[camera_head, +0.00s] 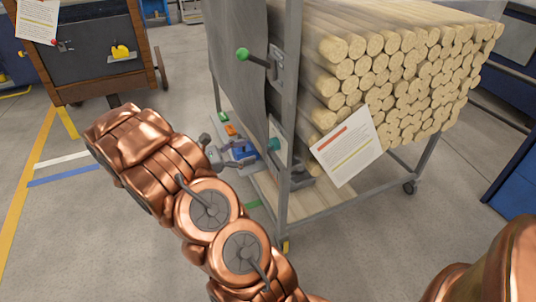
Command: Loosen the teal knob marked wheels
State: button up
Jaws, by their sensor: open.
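A teal knob (275,144) sits on a grey bracket low on the near post of a metal cart (290,110). I cannot read any marking on it. A green knob (243,54) on a lever stands higher on the same cart. My copper arm reaches up from the bottom, and my gripper (228,153) is small and grey at its end, left of the teal knob. It is open and appears apart from the knob. Its fingers are partly hidden and hard to separate from the blue part (243,150) behind them.
Stacked round wood rods (400,75) fill the cart, with a white sheet (347,147) hanging at its near corner. Small green and orange pieces (230,129) lie low beside it. A brown cabinet (90,60) stands back left.

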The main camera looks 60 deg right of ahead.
aim_at(273, 144)
jog(key=b+x, duration=0.2)
jog(key=x, duration=0.6)
jog(key=shift+w+f, duration=0.2)
jog(key=shift+w, duration=0.05)
jog(key=shift+d, duration=0.1)
jog(key=shift+r, duration=0.1)
jog(key=c, duration=1.1)
